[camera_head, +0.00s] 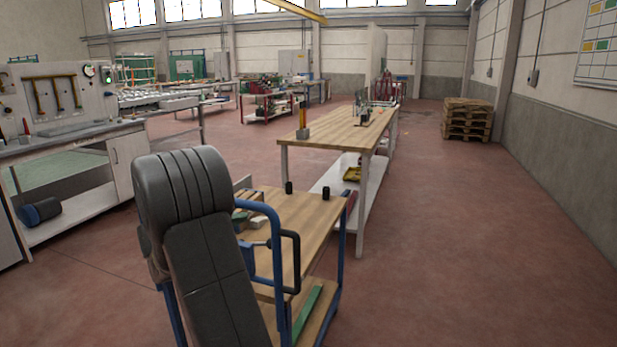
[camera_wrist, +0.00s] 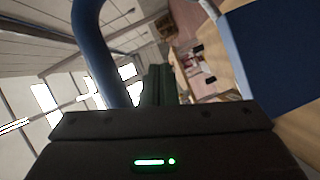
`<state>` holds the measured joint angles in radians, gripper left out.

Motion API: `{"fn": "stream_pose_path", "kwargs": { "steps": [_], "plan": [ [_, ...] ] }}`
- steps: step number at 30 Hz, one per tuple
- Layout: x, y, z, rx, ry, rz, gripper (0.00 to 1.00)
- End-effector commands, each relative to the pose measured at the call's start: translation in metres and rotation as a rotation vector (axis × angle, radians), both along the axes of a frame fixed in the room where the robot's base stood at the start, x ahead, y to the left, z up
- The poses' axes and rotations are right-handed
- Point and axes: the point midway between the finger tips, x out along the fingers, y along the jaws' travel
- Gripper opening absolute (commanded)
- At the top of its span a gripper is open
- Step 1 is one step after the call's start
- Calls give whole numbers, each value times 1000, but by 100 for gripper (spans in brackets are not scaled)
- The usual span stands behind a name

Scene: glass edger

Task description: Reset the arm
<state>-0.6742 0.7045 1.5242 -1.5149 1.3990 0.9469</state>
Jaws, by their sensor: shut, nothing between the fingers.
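My arm (camera_head: 200,240) stands dark grey in the foreground of the head view, bent at a rounded joint, in front of a blue-framed wooden cart (camera_head: 310,215). My gripper is not visible in the head view. In the wrist view, the housing with a green light fills the bottom, and my gripper's dark fingers (camera_wrist: 160,84) show above it, close together with nothing between them. A blue tube (camera_wrist: 95,50) passes close on the left of the fingers, and a blue panel (camera_wrist: 270,50) is close on the right. I cannot tell whether anything touches them.
The cart has a blue handle (camera_head: 277,255), two black cylinders and small items on top. A long wooden workbench (camera_head: 345,135) stands behind it. A bench with a tool panel (camera_head: 60,130) is at left. Wooden pallets (camera_head: 467,118) stand at back right. The floor at right is clear.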

Motion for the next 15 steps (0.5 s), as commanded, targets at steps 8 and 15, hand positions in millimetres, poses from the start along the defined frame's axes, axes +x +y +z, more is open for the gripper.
{"fn": "stream_pose_path", "kwargs": {
  "steps": [8,15],
  "plan": [
    [4,10,7,-94,36,1,0],
    [7,18,6,-167,62,1,0]
  ]
}}
